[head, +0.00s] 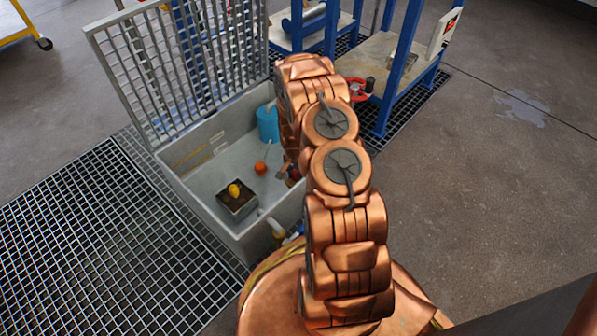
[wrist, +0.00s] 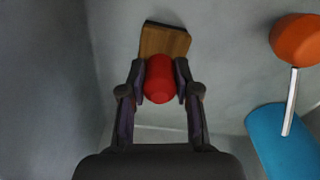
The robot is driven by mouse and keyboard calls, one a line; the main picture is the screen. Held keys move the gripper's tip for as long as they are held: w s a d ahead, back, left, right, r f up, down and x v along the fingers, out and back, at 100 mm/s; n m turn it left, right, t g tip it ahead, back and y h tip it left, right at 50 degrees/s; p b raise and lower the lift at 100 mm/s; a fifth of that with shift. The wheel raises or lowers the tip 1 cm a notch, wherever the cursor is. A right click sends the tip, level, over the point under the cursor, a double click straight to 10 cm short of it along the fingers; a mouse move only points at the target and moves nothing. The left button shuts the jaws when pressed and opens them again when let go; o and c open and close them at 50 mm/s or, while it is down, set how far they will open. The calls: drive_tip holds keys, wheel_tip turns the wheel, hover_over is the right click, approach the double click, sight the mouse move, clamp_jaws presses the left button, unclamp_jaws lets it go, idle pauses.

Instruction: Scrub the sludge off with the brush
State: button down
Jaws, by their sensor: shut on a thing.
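The brush has a wooden block (wrist: 164,40) and a red handle (wrist: 160,86). In the wrist view my gripper (wrist: 160,74) is shut on the red handle, with the block beyond the fingertips. In the head view my arm hides most of the gripper, and a bit of red (head: 293,174) shows low inside the grey trough (head: 205,172). I cannot tell whether the block touches a trough surface. No patch is clearly sludge; a small square box (head: 237,206) in the trough has a brown inside.
A yellow object (head: 234,190) sits in the square box. An orange float (head: 260,168) with a thin rod and a blue cylinder (head: 267,124) are in the trough, right of the brush in the wrist view. A raised grating (head: 160,65) stands at the trough's back left.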

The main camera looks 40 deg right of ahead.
drive_tip(key=shift+s+a+f+p, duration=0.1)
drive_tip(key=shift+s+a+p, duration=0.15)
drive_tip(key=shift+a, duration=0.9)
drive_tip(key=shift+s+a+f+p, duration=0.15)
drive_tip(key=shift+s+a, duration=0.1)
drive_tip(key=shift+a, duration=0.9)
drive_tip(key=shift+s+a+r+p, duration=0.1)
drive_tip(key=shift+s+a+p, duration=0.15)
drive_tip(key=shift+a, duration=0.9)
drive_tip(key=shift+s+a+p, duration=0.2)
drive_tip(key=shift+a+p, duration=0.4)
drive_tip(key=shift+a, duration=1.5)
drive_tip(key=shift+d, duration=0.1)
drive_tip(key=shift+w+d+b, duration=0.25)
drive_tip(key=shift+d+b, duration=0.05)
drive_tip(key=shift+d, duration=0.85)
drive_tip(key=shift+w+d+b, duration=0.2)
drive_tip(key=shift+d+b, duration=0.1)
drive_tip(key=shift+d, duration=0.8)
drive_tip(key=shift+d, duration=0.1)
drive_tip(key=shift+w+d+f+b, duration=0.15)
drive_tip(key=shift+d+b, duration=0.25)
drive_tip(key=shift+d, duration=0.7)
drive_tip(key=shift+w+d+r+b, duration=0.1)
drive_tip(key=shift+d+b, duration=0.3)
drive_tip(key=shift+d, duration=0.65)
